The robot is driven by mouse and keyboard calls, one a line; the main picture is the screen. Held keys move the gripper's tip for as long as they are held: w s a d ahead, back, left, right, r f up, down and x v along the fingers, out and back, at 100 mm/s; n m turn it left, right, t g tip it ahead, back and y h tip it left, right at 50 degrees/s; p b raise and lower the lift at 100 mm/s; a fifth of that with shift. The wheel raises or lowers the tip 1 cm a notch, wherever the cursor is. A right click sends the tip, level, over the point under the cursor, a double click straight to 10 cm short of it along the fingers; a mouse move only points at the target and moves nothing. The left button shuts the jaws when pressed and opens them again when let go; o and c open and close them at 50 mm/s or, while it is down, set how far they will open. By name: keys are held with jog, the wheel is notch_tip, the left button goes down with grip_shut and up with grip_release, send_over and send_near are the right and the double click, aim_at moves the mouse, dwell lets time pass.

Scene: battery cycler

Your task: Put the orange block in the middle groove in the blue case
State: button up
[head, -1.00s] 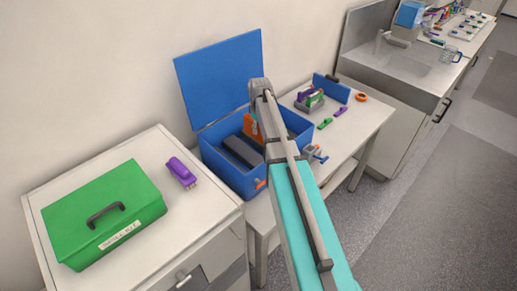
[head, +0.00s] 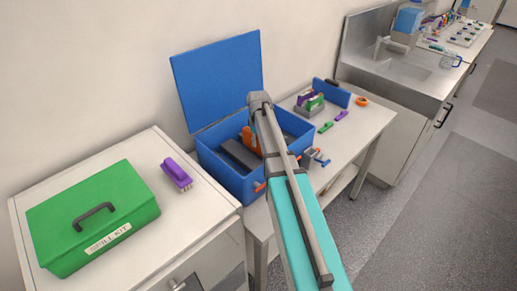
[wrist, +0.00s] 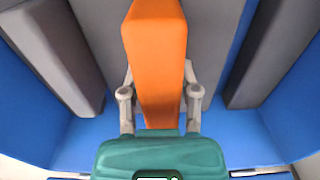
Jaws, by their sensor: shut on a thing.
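The blue case (head: 222,177) stands open on the table, its lid (head: 218,78) tilted up at the back. In the wrist view, the case's blue inner wall (wrist: 85,143) shows below two dark grey ridges, left (wrist: 58,52) and right (wrist: 272,52). My gripper (wrist: 159,78) is shut on the orange block (wrist: 155,45), one finger on each side. The block is lined up lengthwise between the ridges, with a gap on both sides. In the head view the orange block (head: 249,138) is low inside the case; my arm hides the gripper and whether the block touches the bottom.
A green spill kit box (head: 95,215) and a purple brush (head: 176,174) are on the left cabinet. Right of the case are a grey clamp-like item (head: 313,161), small green and purple pieces, and an orange ring (head: 361,101). A sink (head: 405,68) lies farther right.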

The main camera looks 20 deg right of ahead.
aim_at(258, 148)
jog(key=shift+f, duration=0.1)
jog(key=shift+f+b, duration=1.8)
jog(key=shift+b, duration=0.1)
jog(key=shift+f, duration=0.15)
jog(key=o, duration=0.9)
notch_tip(258, 148, up, 12)
jog(key=p, duration=1.2)
